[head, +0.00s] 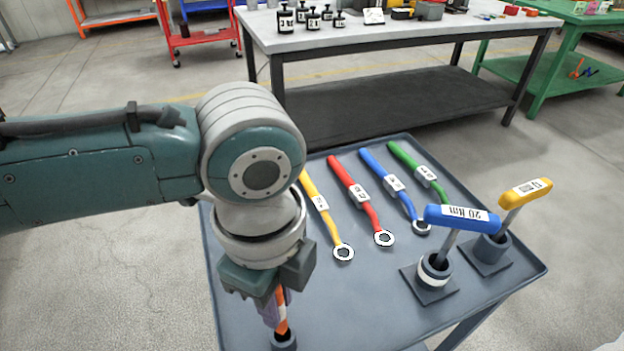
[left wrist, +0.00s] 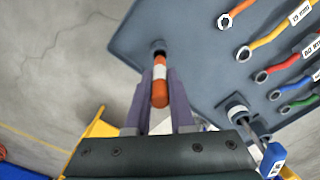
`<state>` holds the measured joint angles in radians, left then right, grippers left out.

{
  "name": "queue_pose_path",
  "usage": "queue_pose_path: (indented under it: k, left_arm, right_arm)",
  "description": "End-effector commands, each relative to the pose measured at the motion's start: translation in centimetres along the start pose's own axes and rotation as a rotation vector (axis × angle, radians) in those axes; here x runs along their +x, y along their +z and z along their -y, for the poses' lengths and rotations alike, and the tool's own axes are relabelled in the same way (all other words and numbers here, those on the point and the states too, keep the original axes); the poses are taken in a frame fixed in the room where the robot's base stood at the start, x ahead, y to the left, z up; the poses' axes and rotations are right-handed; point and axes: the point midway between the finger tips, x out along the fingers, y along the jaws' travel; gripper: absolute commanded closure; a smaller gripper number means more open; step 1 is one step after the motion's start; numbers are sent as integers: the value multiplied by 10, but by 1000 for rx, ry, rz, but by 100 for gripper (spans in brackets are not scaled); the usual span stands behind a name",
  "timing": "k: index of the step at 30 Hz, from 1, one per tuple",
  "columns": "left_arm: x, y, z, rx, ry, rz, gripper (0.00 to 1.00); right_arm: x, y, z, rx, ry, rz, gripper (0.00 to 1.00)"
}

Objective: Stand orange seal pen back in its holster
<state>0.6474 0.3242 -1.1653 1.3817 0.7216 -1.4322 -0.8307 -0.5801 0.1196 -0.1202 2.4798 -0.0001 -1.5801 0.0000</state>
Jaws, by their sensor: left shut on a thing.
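The orange seal pen (head: 281,318) has a white band and stands roughly upright between the fingers of my left gripper (head: 274,302), which is shut on it. In the left wrist view the pen (left wrist: 160,92) lies between the two purple-grey fingers (left wrist: 160,104), its far end pointing at the holster. My right gripper is not in view.
On the grey cart top (head: 350,310) lie yellow (head: 320,205), red (head: 355,190), blue (head: 390,185) and green (head: 420,170) ring wrenches. Blue-handled (head: 462,218) and yellow-handled (head: 525,193) T-handle tools stand in holders at right. A workbench (head: 400,35) stands behind.

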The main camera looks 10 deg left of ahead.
Motion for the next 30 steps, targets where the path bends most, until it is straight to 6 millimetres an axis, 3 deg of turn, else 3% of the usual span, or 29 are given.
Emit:
queue_pose_path:
  k: [30]
  left_arm:
    - [43,0,0,1,0,0,100]
  right_arm:
    - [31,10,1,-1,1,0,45]
